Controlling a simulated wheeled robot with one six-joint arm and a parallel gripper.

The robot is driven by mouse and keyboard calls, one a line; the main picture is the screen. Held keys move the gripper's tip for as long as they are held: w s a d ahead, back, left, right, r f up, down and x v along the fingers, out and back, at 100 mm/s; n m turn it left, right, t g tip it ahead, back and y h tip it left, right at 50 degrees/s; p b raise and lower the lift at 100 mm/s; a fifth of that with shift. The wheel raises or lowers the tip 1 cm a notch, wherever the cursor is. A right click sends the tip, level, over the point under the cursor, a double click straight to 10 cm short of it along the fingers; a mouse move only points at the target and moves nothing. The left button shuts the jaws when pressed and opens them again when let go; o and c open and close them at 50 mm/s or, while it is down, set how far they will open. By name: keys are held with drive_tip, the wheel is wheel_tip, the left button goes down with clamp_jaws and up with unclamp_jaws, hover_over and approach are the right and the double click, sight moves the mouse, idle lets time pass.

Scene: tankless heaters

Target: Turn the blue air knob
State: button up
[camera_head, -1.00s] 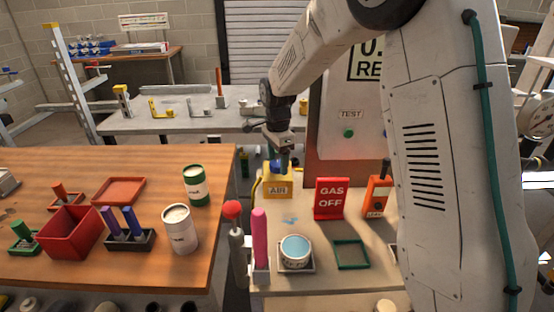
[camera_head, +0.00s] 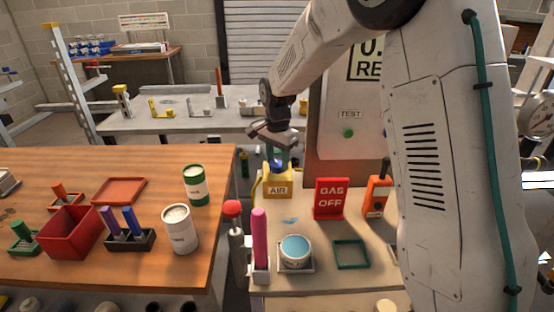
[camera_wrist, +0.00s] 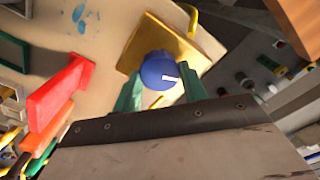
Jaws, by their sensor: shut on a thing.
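The blue air knob (camera_wrist: 160,71) sits on top of the yellow AIR block (camera_head: 277,189) and carries a white pointer mark. The yellow block also shows in the wrist view (camera_wrist: 155,32). My gripper (camera_head: 277,160) is above the block in the head view, with its green fingers pointing down onto the knob. In the wrist view my gripper (camera_wrist: 160,84) has one green finger on each side of the knob, shut on it. In the head view the knob is mostly hidden by the fingers.
A red GAS OFF sign (camera_head: 331,198) and an orange device (camera_head: 377,195) stand right of the block. A pink stick (camera_head: 260,240), a blue-topped cup (camera_head: 295,252) and a green square frame (camera_head: 351,254) are in front. The wooden table (camera_head: 90,165) is at left.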

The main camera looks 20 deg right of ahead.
sight(277, 162)
drive_tip(key=n, duration=0.4)
drive_tip(key=shift+w+n, duration=0.1)
drive_tip(key=shift+n, duration=0.2)
drive_tip(key=n, duration=0.4)
drive_tip(key=shift+r, duration=0.1)
drive_tip(key=n, duration=0.5)
drive_tip(key=shift+n, duration=1.9)
drive_tip(key=o, duration=1)
drive_tip(key=shift+c, duration=0.2)
wheel_tip(277, 162, up, 8)
drive_tip(key=shift+f, duration=0.1)
